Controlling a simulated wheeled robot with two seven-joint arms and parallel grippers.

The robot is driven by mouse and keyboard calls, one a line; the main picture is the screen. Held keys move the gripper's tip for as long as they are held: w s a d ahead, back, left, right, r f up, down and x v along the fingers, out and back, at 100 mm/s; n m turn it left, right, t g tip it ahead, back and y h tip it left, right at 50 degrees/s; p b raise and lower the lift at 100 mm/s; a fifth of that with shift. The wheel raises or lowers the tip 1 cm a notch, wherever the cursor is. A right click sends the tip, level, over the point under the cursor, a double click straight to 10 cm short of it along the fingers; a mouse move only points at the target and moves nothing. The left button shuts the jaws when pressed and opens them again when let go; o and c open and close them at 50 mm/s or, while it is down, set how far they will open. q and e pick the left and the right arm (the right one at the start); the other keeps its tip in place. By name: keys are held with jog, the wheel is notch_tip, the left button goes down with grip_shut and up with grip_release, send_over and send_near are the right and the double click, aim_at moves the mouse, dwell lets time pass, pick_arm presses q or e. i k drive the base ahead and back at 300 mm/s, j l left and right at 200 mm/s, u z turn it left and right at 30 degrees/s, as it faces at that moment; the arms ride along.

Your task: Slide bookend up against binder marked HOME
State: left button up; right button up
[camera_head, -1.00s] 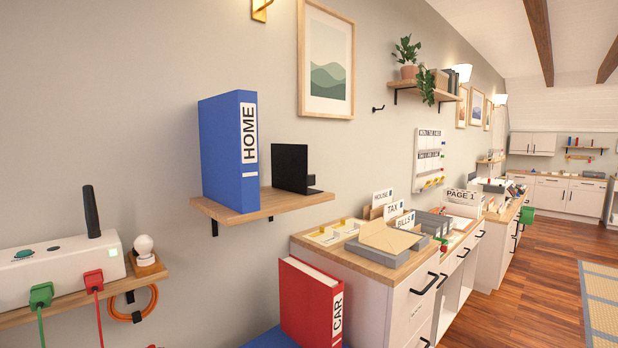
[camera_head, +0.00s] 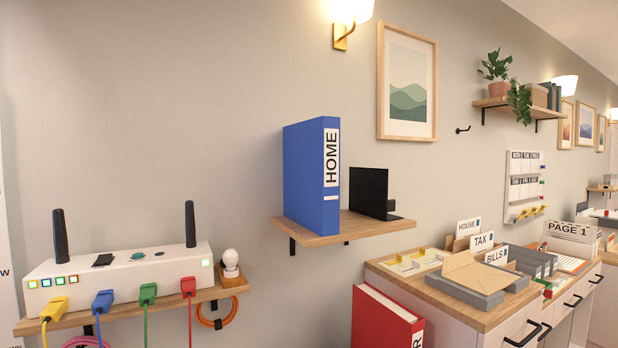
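The blue binder marked HOME (camera_head: 304,178) stands upright on a small wooden wall shelf (camera_head: 345,229), near its left end. The black bookend (camera_head: 369,192) stands on the same shelf to the right of the binder. A gap of bare shelf shows between the two. A small dark part juts out at the bookend's right side. Neither of my grippers is in the head view.
A lower shelf (camera_head: 170,304) at left holds a white router (camera_head: 120,275) with coloured cables. A red binder (camera_head: 385,322) stands below the HOME shelf. A cabinet top (camera_head: 480,318) at right holds trays and folders. A wall lamp (camera_head: 350,15) hangs above.

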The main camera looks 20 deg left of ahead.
aim_at(368, 187)
jog(key=i+l+u, duration=0.2)
jog(key=u, duration=0.15)
jog(key=i+l+u, duration=0.15)
jog(key=l+u, duration=0.2)
jog(key=i+l+u, duration=0.1)
jog(key=l+u, duration=0.25)
jog(key=j, duration=0.1)
